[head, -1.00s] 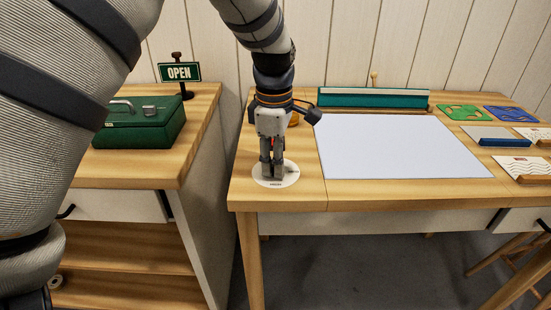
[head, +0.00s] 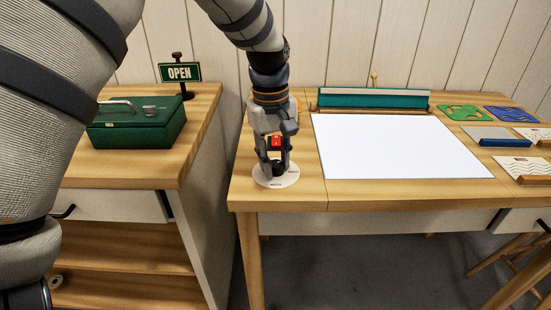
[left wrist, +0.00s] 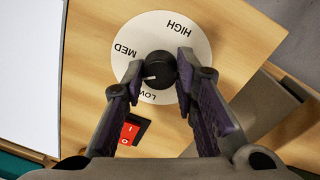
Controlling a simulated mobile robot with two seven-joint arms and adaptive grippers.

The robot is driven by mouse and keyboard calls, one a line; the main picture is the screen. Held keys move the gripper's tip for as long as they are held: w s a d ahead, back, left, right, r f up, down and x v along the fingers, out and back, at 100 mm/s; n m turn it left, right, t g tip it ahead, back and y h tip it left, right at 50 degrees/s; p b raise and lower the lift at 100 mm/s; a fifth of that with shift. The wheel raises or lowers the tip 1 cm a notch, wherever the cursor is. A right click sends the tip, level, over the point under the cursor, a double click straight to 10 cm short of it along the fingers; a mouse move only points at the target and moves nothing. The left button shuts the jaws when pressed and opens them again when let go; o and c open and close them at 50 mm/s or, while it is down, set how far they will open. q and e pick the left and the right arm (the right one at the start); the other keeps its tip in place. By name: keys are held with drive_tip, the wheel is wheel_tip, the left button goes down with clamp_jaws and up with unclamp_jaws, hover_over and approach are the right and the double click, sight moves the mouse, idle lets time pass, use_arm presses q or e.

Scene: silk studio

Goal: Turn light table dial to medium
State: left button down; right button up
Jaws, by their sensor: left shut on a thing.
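The light table dial is a black knob (left wrist: 160,70) on a round white plate (left wrist: 196,42) marked LOW, MED and HIGH. In the left wrist view its white pointer mark lies between LOW and MED. My left gripper (left wrist: 158,66) has its fingers on either side of the knob, shut on it. In the head view my left gripper (head: 274,166) comes down over the plate (head: 290,178) at the table's front left, and the knob (head: 278,169) shows between the fingers. The light table's panel (head: 395,147) is bright white. My right gripper is out of view.
A red rocker switch (left wrist: 131,130) sits close behind the dial, near my fingers. A teal bar (head: 375,98) lies along the panel's back edge. Cards and stencils lie at the right. A green cash box (head: 137,130) stands on the separate left counter (head: 150,171), across a gap.

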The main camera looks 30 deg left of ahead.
use_arm(q)
drive_tip(key=m, duration=0.6)
drive_tip(key=shift+m, duration=0.4)
idle(0.4)
drive_tip(key=c, duration=1.3)
unclamp_jaws()
drive_tip(key=r, duration=1.2)
drive_tip(key=shift+s+a, duration=0.1)
drive_tip(key=shift+a, duration=0.3)
